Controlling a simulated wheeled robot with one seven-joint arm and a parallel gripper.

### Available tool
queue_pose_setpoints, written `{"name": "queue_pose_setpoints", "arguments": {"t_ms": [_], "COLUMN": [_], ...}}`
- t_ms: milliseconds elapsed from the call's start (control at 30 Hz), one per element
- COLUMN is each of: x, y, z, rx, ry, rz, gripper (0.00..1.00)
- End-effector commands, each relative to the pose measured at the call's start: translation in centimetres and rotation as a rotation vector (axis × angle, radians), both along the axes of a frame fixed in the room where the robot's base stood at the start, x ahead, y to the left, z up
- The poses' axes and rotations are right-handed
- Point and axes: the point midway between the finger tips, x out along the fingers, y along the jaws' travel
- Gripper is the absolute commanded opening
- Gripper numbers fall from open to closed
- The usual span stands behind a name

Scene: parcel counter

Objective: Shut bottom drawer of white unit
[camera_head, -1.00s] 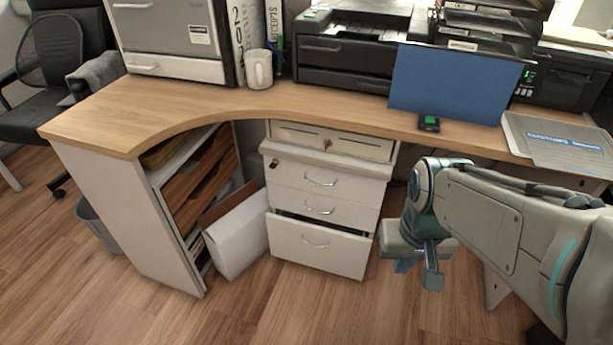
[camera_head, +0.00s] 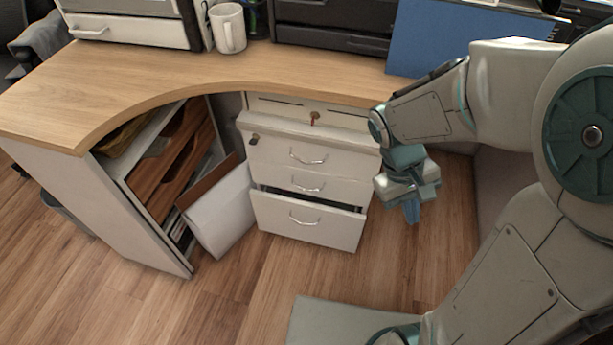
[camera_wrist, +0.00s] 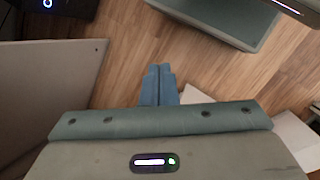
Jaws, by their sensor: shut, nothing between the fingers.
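The white drawer unit (camera_head: 262,155) stands under the wooden desk in the head view. Its bottom drawer (camera_head: 306,222) is pulled out part way, and a dark gap shows along its top edge. The drawers above it look closed. The bottom drawer has a silver bar handle. My gripper (camera_head: 412,212) is to the right of the unit, apart from the drawer, pointing down. In the wrist view its blue fingers (camera_wrist: 158,84) are together with nothing between them, above the wood floor. I cannot make out the drawer for certain in the wrist view.
A white box (camera_head: 220,212) leans left of the unit, beside a desk shelf with wooden trays (camera_head: 175,165). The wooden desk top (camera_head: 160,80) overhangs the unit and carries a white mug (camera_head: 229,28). Open wood floor (camera_head: 250,280) lies in front of the drawers.

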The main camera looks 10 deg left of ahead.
Motion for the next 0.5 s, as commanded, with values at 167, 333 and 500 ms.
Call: {"name": "queue_pose_setpoints", "arguments": {"t_ms": [167,333,500], "x": [2.3,4.4,6.4], "y": [1.7,4.0,7.1], "z": [-3.6,-6.9,-10.6], "rx": [-0.202,-0.402,-0.608], "ry": [0.123,0.200,0.242], "rz": [0.238,0.467,0.706], "gripper": [0.00,0.00,0.00]}}
